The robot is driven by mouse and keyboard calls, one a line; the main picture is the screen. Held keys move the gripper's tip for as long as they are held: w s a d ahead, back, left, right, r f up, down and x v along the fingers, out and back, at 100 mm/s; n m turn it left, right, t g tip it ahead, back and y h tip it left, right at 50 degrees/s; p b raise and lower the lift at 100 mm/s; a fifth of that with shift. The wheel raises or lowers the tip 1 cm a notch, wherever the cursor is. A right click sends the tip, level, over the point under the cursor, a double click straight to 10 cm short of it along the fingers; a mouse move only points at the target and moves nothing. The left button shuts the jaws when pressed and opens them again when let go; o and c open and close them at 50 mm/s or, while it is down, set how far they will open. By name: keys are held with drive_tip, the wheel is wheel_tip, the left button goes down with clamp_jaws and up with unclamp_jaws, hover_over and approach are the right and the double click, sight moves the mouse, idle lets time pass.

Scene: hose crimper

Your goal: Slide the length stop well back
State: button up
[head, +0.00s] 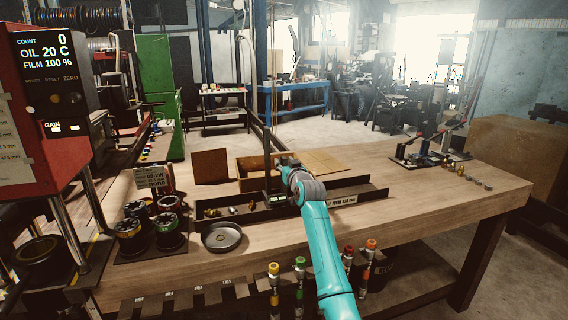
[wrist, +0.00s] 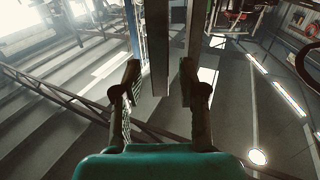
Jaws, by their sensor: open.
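My gripper (head: 284,161) is above and close to the stop, at the end of my teal arm. In the wrist view my gripper (wrist: 160,88) has its two fingers apart, with a dark upright bar (wrist: 160,45) showing in the gap. I cannot tell whether this bar is part of the stop. No contact is visible, and the arm hides part of the channel.
A label (head: 341,201) is on the channel's front. Brass fittings (head: 211,212) lie in its left part. A round metal dish (head: 222,236) and several spools (head: 168,230) stand to the left. A brown board (head: 209,166) stands behind.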

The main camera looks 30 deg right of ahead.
drive_tip(key=shift+w+d, duration=0.2)
drive_tip(key=shift+w, duration=0.5)
clamp_jaws()
